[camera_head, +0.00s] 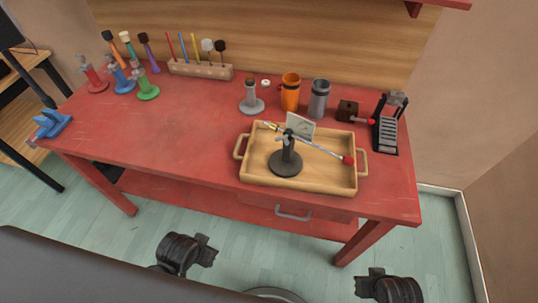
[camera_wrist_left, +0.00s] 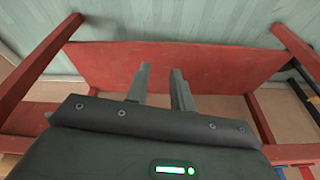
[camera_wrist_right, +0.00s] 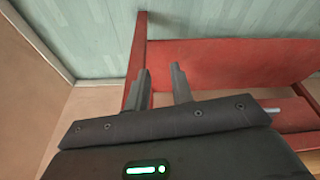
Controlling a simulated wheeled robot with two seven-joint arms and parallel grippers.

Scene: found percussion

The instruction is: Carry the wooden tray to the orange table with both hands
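The wooden tray (camera_head: 297,188) rests on the red workbench (camera_head: 165,132) near its front right in the head view, with a handle at its left and right ends. A dark round-based stand (camera_head: 285,165) stands in it, and a thin rod with a red tip (camera_head: 347,160) reaches across it. A small pale card (camera_head: 300,126) is at the tray's back. My left gripper (camera_head: 207,251) and right gripper (camera_head: 368,283) are in front of and apart from the bench. Both wrist views show the left fingers (camera_wrist_left: 160,72) and right fingers (camera_wrist_right: 159,74) apart and empty.
Behind the tray stand an orange cup (camera_head: 290,92), a grey cup (camera_head: 319,98) and a grey stand (camera_head: 251,100). A black ridged device (camera_head: 386,125) is close to its right. A light wooden table (camera_head: 15,120) is at the far left. The bench's front middle is clear.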

